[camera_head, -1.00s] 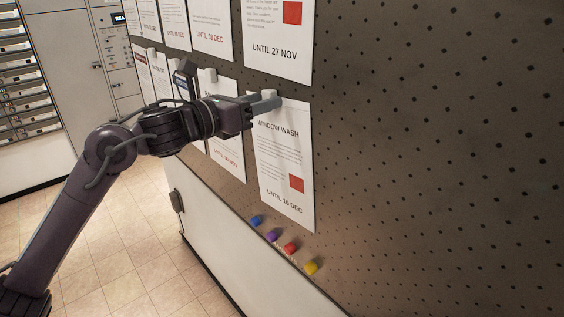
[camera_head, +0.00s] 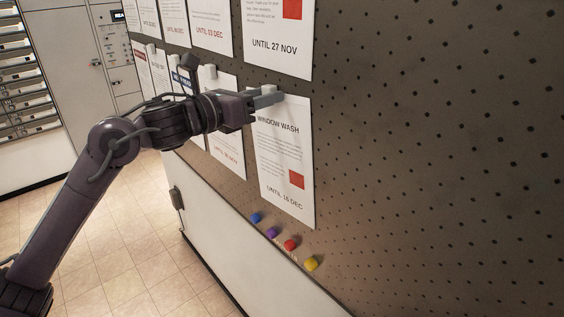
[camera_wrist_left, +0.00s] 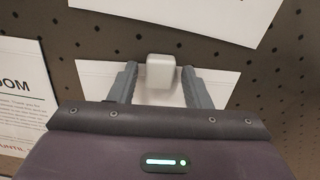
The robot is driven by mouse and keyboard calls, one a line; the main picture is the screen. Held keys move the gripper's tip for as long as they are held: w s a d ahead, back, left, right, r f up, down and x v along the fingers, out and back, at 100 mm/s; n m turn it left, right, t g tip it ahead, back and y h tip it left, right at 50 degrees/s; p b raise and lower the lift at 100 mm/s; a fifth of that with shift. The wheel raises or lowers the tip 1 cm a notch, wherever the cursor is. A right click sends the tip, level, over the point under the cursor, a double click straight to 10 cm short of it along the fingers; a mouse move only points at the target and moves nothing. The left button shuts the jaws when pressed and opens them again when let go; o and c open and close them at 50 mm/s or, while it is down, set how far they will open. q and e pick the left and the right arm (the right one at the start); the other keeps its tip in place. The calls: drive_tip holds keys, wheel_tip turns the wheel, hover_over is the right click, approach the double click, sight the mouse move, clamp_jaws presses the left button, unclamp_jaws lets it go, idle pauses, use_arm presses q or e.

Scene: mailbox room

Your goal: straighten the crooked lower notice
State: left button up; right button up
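The lower notice, a white "WINDOW WASH" sheet (camera_head: 283,160) with a red square, hangs on the dark pegboard. Its top strip (camera_wrist_left: 105,73) shows in the left wrist view, where its top edge is not parallel to the bottom edge of the notice above. A white block-shaped holder (camera_wrist_left: 160,71) sits at its top middle. My left gripper (camera_head: 268,97) is at the notice's top edge. In the wrist view its two fingers (camera_wrist_left: 160,90) stand apart on either side of the holder, with a gap on each side. My right gripper is not in view.
The "UNTIL 27 NOV" notice (camera_head: 275,35) hangs just above. Another lower notice (camera_head: 227,150) hangs close on the left. Blue, purple, red and yellow magnets (camera_head: 311,263) sit below. The pegboard (camera_head: 430,150) to the right is bare.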

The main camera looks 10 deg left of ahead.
use_arm(q)
drive_tip(key=c, duration=0.8)
drive_tip(key=shift+c, duration=0.2)
drive_tip(key=shift+f, duration=0.1)
drive_tip(key=shift+m+b, duration=0.5)
drive_tip(key=shift+b, duration=0.25)
drive_tip(key=o, duration=1.1)
drive_tip(key=shift+a, duration=0.1)
